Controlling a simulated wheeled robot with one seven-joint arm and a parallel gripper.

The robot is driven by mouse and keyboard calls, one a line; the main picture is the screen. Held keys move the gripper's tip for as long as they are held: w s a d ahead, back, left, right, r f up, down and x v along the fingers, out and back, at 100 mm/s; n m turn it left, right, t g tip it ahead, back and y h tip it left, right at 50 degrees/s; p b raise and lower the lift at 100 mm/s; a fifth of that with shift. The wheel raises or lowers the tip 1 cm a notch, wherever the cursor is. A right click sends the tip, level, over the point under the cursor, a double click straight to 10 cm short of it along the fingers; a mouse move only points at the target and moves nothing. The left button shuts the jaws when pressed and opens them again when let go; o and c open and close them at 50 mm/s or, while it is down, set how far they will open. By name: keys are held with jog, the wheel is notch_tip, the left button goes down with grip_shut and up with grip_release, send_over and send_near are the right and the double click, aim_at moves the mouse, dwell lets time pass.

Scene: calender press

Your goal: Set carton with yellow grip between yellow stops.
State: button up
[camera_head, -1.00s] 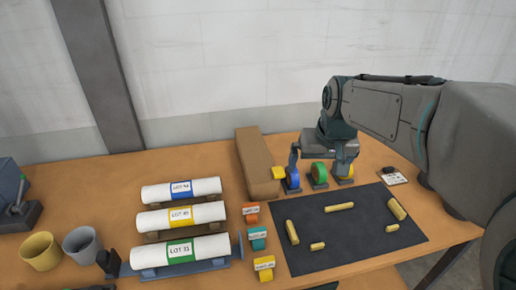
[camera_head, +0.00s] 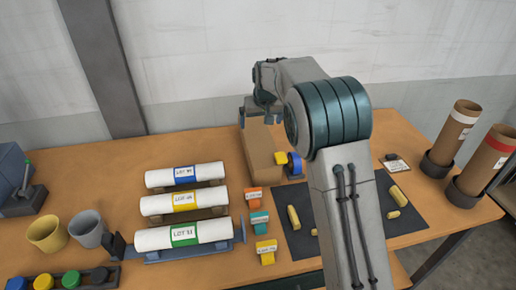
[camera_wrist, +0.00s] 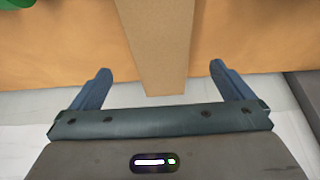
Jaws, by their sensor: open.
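The long brown carton (camera_head: 262,156) lies at the back of the table, pointing away from me. A small yellow piece (camera_head: 281,158), seemingly its grip, shows at its right side. My gripper (camera_head: 262,118) is above the carton's far end. In the wrist view my gripper (camera_wrist: 160,68) is open, with the brown carton (camera_wrist: 158,35) between and beyond its fingers; I cannot tell whether they touch. Yellow stops lie on the dark mat (camera_head: 408,222): one at the left (camera_head: 294,217), others at the right (camera_head: 398,195) (camera_head: 393,214). My arm hides the mat's middle.
A blue tape roll (camera_head: 294,163) stands right beside the carton. White rolls (camera_head: 185,203) on cradles and small labelled blocks (camera_head: 258,222) are to the left. Two brown tubes (camera_head: 487,160) (camera_head: 455,135) stand in holders at the right.

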aim_at(258, 138)
jog(key=p+x, duration=0.3)
jog(key=x, duration=0.7)
jog(key=shift+w+a+f, duration=0.1)
jog(key=shift+w+f, duration=0.05)
jog(key=shift+w, duration=0.05)
jog(key=shift+c, duration=0.3)
jog(key=c, duration=1.2)
